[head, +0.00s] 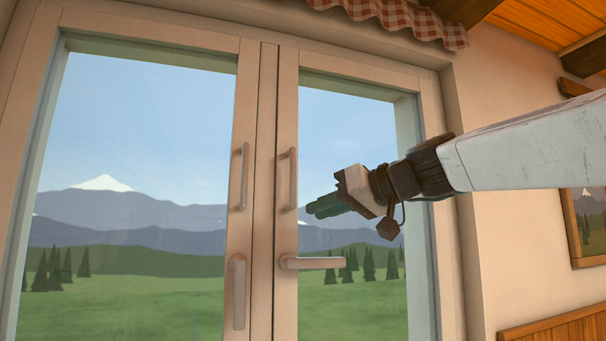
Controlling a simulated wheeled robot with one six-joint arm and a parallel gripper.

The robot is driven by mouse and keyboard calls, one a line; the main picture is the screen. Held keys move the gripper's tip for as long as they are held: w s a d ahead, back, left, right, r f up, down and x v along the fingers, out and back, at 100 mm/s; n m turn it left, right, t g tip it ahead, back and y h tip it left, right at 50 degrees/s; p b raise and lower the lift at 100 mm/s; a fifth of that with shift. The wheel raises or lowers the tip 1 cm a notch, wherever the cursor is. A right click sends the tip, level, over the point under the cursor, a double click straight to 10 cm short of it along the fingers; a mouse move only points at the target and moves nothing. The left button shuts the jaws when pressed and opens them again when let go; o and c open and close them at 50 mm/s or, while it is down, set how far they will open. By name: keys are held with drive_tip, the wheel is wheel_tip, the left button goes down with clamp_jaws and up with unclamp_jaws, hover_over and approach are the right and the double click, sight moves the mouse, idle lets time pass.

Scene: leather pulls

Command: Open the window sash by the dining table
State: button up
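The window has two tall sashes, a left sash (245,110) and a right sash (287,110), meeting at the middle and looking shut. Each has an upright bar pull, the left pull (239,177) and the right pull (288,179). Below the right pull, a lever handle (312,263) lies level, pointing right. An upright handle (239,291) is on the left sash. My gripper (310,210) has green fingers and is in front of the right pane, right of the right pull and above the lever. A gap to the pull shows; whether the fingers are parted is unclear.
A red checked valance (405,17) hangs at the top. A framed picture (588,225) is on the right wall, above wood panelling (560,330). The dining table is not in view. No loose object shows in front of the sashes.

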wheel_tip(320, 180, up, 9)
drive_tip(key=n+t+y, duration=0.2)
drive_tip(key=shift+n, duration=0.5)
drive_tip(key=x, duration=0.8)
drive_tip(key=shift+w+d+r, duration=0.15)
drive_tip(key=shift+w+d, duration=0.05)
drive_tip(key=shift+w, duration=0.15)
drive_tip(key=shift+s, duration=0.1)
clamp_jaws()
